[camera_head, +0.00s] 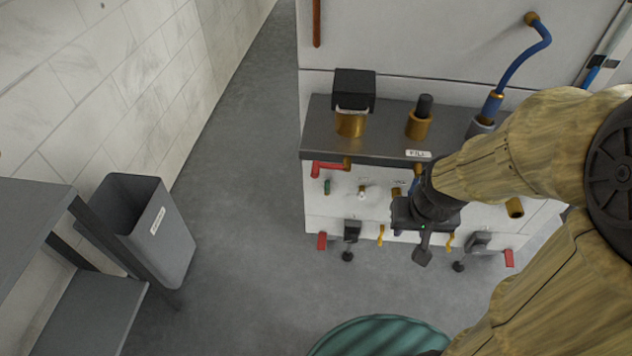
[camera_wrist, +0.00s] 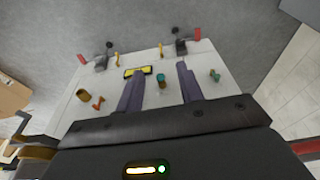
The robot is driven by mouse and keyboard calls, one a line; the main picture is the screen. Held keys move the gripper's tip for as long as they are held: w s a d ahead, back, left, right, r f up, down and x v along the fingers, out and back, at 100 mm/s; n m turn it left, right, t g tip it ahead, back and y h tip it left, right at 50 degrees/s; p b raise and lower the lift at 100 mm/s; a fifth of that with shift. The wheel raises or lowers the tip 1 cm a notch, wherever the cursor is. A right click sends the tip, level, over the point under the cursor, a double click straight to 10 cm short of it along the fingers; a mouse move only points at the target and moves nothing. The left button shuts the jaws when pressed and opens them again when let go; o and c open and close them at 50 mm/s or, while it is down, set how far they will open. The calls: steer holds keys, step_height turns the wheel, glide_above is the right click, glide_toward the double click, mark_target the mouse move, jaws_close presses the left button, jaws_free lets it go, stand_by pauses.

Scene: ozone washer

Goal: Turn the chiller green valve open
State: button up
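A small green valve handle (camera_head: 327,187) is on the white front panel of the machine, below the grey shelf at its left end. In the wrist view a green handle (camera_wrist: 214,76) stands right of my right finger, and a teal-topped knob with an orange-brown body (camera_wrist: 161,78) shows between the fingers. No readable label tells which is the chiller valve. My gripper (camera_wrist: 160,69) is open and empty, fingers apart, pointing toward the panel. In the head view my gripper (camera_head: 421,235) is in front of the panel's middle and covers part of it. I cannot tell whether it touches anything.
The grey shelf (camera_head: 384,147) holds brass fittings and a blue hose (camera_head: 524,63) above the panel. A red handle (camera_head: 322,240) and a yellow handle (camera_head: 380,235) stick out low. A grey bin (camera_head: 135,225) stands left; the floor between is clear. A teal round object (camera_head: 380,338) is in front.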

steer(key=shift+w+d, duration=0.1)
steer(key=m+t+b, duration=0.2)
steer(key=t+b, duration=0.6)
steer(key=t, duration=0.7)
glide_toward(327, 184)
steer(key=s+f, duration=0.1)
steer(key=s, duration=0.6)
steer(key=shift+s+a+h, duration=0.25)
steer(key=shift+s+h, duration=0.05)
steer(key=shift+s, duration=0.05)
steer(key=shift+w+f, duration=0.1)
steer(key=w+b, duration=0.1)
steer(key=w, duration=0.4)
steer(key=w+b, duration=0.2)
steer(key=w, duration=0.4)
steer(key=w+b, duration=0.2)
steer(key=w, duration=0.4)
steer(key=shift+w+d, duration=0.15)
steer(key=shift+d, duration=0.1)
